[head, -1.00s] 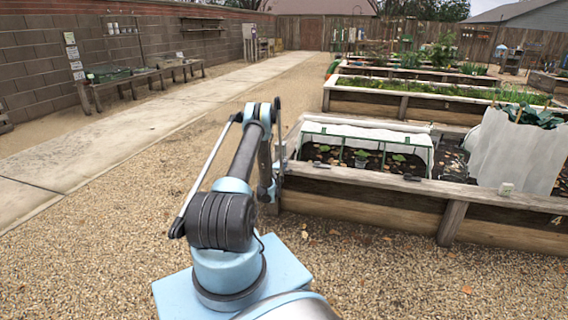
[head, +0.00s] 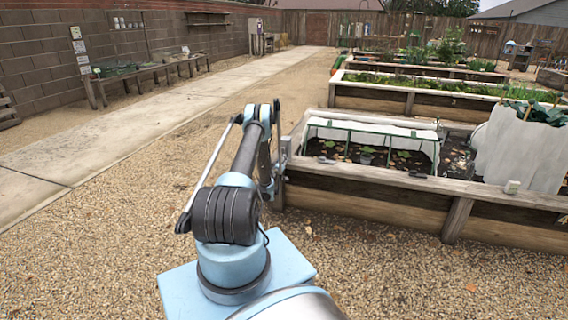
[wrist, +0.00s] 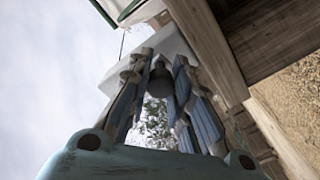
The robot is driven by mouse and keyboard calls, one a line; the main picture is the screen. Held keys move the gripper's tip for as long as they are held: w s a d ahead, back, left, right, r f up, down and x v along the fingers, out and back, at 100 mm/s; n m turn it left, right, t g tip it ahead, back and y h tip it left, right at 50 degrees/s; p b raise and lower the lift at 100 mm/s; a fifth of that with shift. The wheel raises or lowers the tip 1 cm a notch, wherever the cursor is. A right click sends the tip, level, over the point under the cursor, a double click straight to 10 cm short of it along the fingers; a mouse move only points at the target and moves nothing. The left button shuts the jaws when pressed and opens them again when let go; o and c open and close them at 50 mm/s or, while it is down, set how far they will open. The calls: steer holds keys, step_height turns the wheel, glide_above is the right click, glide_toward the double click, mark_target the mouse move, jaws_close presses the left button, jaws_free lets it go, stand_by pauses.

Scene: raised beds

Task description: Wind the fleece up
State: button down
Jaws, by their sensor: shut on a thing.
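The white fleece (head: 372,131) lies along the back and top of the green hoop frame (head: 436,160) in the nearest raised bed. The front is open, with soil and small plants visible under the hoops. A small grey fitting (head: 286,147) stands at the bed's near left corner. In the head view my gripper is mostly hidden behind my arm, beside that corner. In the wrist view my gripper (wrist: 161,78) is shut around a dark rounded knob (wrist: 160,84), below a pale block (wrist: 158,48). Whether the knob joins the fleece roller cannot be seen.
The wooden bed wall (head: 365,199) runs to the right from my gripper. A pale upright sheet (head: 515,150) surrounds leafy plants at the bed's right. Open gravel (head: 110,230) lies to the left, with a concrete path (head: 120,140) beyond.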

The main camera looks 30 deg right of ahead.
steer(key=shift+w+a+m, duration=0.3)
steer(key=shift+w+m, duration=0.05)
steer(key=shift+m, duration=0.55)
steer(key=c, duration=1.4)
jaws_free()
steer(key=shift+r, duration=0.1)
steer(key=shift+r, duration=4.8)
